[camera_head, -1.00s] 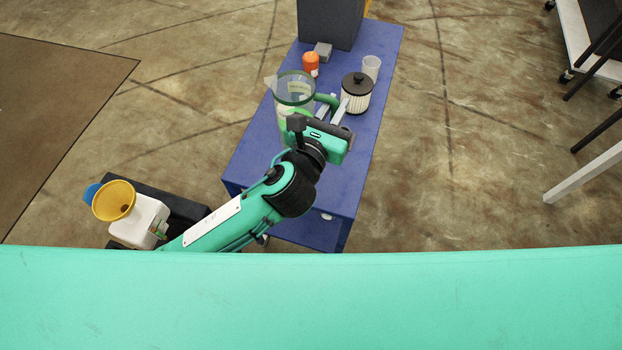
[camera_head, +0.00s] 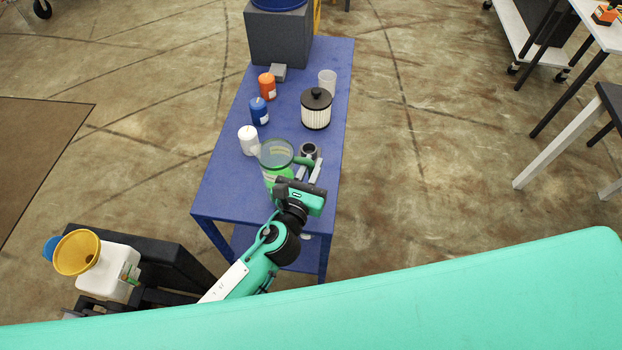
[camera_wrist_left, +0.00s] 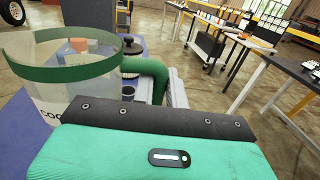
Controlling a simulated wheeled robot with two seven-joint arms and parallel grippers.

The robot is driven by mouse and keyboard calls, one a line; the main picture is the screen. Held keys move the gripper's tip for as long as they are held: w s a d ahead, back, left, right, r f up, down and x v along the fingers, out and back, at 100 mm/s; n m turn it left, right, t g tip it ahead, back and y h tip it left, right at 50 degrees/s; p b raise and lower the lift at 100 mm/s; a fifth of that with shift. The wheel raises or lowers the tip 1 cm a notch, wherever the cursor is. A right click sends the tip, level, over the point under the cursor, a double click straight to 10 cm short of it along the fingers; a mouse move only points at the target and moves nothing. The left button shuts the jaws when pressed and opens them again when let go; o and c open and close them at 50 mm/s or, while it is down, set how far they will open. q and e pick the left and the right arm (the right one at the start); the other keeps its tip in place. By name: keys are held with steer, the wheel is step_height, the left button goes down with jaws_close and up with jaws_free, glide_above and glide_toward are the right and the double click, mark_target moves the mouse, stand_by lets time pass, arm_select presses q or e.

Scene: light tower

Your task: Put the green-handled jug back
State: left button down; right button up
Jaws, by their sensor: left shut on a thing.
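The green-handled jug (camera_head: 275,156) is a clear jug with a green rim, at the near part of the blue table (camera_head: 222,190) in the head view. My left gripper (camera_head: 315,170) is shut on its green handle at the jug's right side. In the left wrist view the jug (camera_wrist_left: 62,75) stands upright at the left, its green handle (camera_wrist_left: 150,75) reaching between my fingers. Whether its base touches the table is hidden. My right gripper is not in view.
On the table are a white bottle (camera_head: 248,141), a blue bottle (camera_head: 259,111), an orange bottle (camera_head: 267,87), a black-lidded filter (camera_head: 316,110), a clear cup (camera_head: 327,78) and a small dark ring-shaped part (camera_head: 309,150). A grey block (camera_head: 278,42) stands at the far end.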

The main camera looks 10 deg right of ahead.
arm_select(q)
steer(key=shift+f+b, duration=0.8)
steer(key=shift+f, duration=1.45)
steer(key=shift+f, duration=0.15)
steer(key=c, duration=1.4)
jaws_free()
